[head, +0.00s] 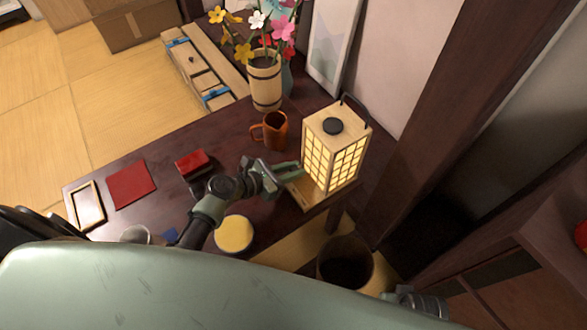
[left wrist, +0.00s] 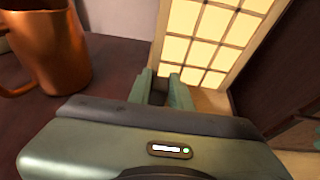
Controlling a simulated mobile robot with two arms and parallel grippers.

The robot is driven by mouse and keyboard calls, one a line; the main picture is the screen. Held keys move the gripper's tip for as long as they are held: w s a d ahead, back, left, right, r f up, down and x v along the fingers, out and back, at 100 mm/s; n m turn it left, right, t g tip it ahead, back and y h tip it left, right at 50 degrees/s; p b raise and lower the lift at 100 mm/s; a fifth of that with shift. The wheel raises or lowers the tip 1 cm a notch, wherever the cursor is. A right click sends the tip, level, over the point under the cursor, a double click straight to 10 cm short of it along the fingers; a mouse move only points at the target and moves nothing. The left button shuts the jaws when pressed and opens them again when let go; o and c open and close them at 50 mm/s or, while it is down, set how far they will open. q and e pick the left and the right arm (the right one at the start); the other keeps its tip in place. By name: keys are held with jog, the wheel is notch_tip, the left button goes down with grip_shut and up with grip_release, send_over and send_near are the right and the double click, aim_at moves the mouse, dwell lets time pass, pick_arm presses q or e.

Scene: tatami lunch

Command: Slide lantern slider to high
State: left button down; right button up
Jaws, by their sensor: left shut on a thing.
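The lantern (head: 335,150) is a lit wooden box with a paper grid and a black cap. It stands upright near the right end of the dark table. Its light wooden base (head: 304,199) sticks out at the front left. My left gripper (head: 298,170) is at the lantern's lower left, by the base, with its fingers close together. In the left wrist view the fingers (left wrist: 162,90) point at the foot of the lit lantern panel (left wrist: 205,45). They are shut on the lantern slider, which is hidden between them.
A copper mug (head: 275,131) stands behind my left gripper, and it is close at left in the left wrist view (left wrist: 48,42). A red box (head: 192,163), a yellow-topped round container (head: 234,234) and a flower vase (head: 265,82) share the table (head: 225,140). A bin (head: 345,262) stands below the front edge.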

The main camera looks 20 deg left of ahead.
dwell(0.9)
